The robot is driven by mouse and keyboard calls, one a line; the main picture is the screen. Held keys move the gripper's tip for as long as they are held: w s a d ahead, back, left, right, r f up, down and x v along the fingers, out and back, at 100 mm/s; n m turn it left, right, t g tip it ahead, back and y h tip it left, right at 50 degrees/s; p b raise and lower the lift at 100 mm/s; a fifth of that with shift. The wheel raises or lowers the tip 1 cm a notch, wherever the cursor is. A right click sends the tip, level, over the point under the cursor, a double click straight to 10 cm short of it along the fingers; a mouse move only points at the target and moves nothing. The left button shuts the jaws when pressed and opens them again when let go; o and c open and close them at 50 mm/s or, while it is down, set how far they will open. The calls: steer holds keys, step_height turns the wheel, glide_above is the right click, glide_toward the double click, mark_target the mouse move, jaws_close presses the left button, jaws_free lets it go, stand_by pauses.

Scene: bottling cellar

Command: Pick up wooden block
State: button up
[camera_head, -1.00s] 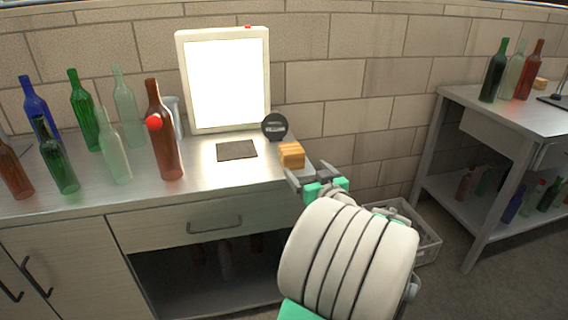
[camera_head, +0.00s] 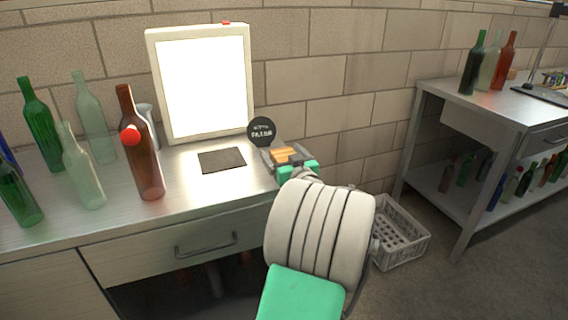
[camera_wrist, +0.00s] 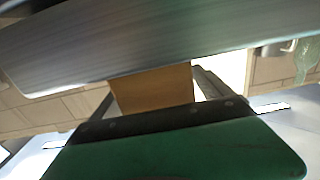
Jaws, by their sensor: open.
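The wooden block (camera_head: 284,153) is small and orange-tan, and sits near the right end of the metal counter. My gripper (camera_head: 284,158) is open at the block, with its fingers reaching along the block's sides in the head view. In the wrist view the block (camera_wrist: 152,90) shows between the fingers, just beyond the green gripper body. The block's lower part is hidden by my gripper in the head view. I cannot tell whether the fingers touch it.
A round black sign (camera_head: 262,131) stands close behind the block. A dark mat (camera_head: 222,160) lies left of it, before a bright light panel (camera_head: 203,83). Several bottles stand farther left, including a brown one (camera_head: 143,160). A grey crate (camera_head: 400,238) is on the floor at right.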

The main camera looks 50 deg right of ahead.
steer(key=shift+w+d, duration=0.4)
steer(key=shift+w, duration=0.2)
steer(key=shift+c, duration=0.2)
steer(key=c, duration=1.6)
